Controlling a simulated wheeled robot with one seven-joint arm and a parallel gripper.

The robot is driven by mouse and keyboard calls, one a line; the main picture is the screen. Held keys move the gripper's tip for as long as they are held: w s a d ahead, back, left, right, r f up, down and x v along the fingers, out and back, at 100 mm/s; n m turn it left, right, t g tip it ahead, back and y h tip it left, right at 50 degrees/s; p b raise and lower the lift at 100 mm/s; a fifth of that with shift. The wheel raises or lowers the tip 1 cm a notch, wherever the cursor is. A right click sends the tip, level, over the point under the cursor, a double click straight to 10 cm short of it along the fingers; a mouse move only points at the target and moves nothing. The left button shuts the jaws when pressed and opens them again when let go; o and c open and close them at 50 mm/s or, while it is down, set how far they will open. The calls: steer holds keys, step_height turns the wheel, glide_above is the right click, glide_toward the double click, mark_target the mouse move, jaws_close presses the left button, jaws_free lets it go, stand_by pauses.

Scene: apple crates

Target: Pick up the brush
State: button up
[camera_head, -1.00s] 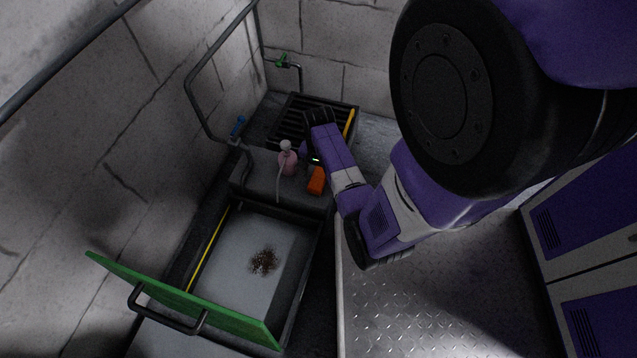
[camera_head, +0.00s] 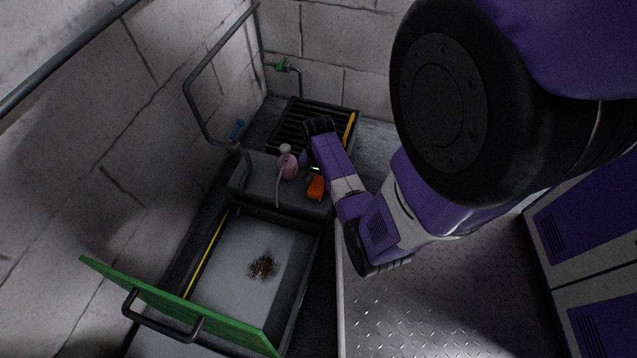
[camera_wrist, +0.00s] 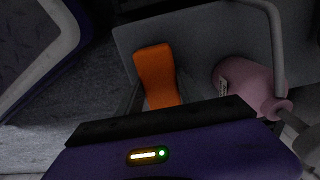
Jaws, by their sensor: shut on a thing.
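The orange thing, which I take for the brush (camera_head: 316,188), is at the right end of the grey ledge, beside the pink bottle. In the wrist view the brush (camera_wrist: 156,72) stands out beyond the edge of my gripper, its wide rounded end away from the hand. My gripper (camera_head: 313,175) is over the ledge and shut on the brush. In the wrist view one grey finger shows on each side of it, partly hidden by the hand. No bristles show. I cannot tell whether the brush touches the ledge.
A pink pump bottle (camera_head: 288,165) stands close left of the gripper. A grey basin (camera_head: 222,270) with a brown dirt patch (camera_head: 263,266) and a raised green lid (camera_head: 180,308) lies in front. Metal floor is clear at right.

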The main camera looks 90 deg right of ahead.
mark_target(319, 181)
step_height(319, 181, up, 20)
steer(key=p, duration=1)
